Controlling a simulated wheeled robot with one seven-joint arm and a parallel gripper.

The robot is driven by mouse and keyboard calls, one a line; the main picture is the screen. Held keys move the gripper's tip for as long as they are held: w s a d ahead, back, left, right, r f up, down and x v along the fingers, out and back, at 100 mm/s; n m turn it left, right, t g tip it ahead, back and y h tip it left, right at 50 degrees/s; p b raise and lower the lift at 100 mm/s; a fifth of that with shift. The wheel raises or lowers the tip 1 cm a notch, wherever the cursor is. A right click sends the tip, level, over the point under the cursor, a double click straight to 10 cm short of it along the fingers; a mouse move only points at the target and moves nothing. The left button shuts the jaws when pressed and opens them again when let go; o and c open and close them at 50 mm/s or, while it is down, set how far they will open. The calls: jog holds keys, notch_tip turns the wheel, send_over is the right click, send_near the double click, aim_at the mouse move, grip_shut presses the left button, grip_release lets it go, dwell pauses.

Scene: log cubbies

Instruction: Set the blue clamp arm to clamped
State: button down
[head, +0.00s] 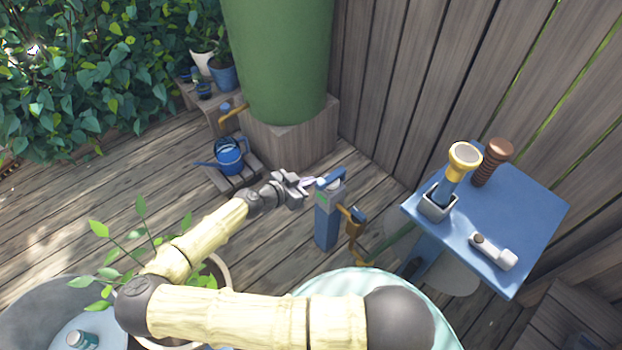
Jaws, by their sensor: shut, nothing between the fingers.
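The blue clamp arm (332,178) is a short blue bar on top of a blue-grey post (326,225) standing on the deck. The bar slants up to the right. At this size I cannot tell whether it is clamped. My gripper (307,182) is shut and empty, just left of the post's top and close to the clamp arm. I cannot tell whether it touches the clamp arm. My forearm reaches up to it from the lower left.
An orange-brown fitting (354,226) hangs at the post's right side. A blue table (535,207) on the right holds a yellow-topped tool (464,156), a brown ribbed cylinder (492,160) and a pale handheld item (493,251). A green barrel (280,60) and blue watering can (229,155) stand behind.

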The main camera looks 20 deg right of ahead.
jog(key=s+a+f, duration=0.2)
jog(key=s+a, duration=0.1)
jog(key=a, duration=0.3)
jog(key=shift+s+a+f, duration=0.15)
jog(key=shift+a+f, duration=0.15)
jog(key=shift+f, duration=0.05)
jog(key=shift+d, duration=0.1)
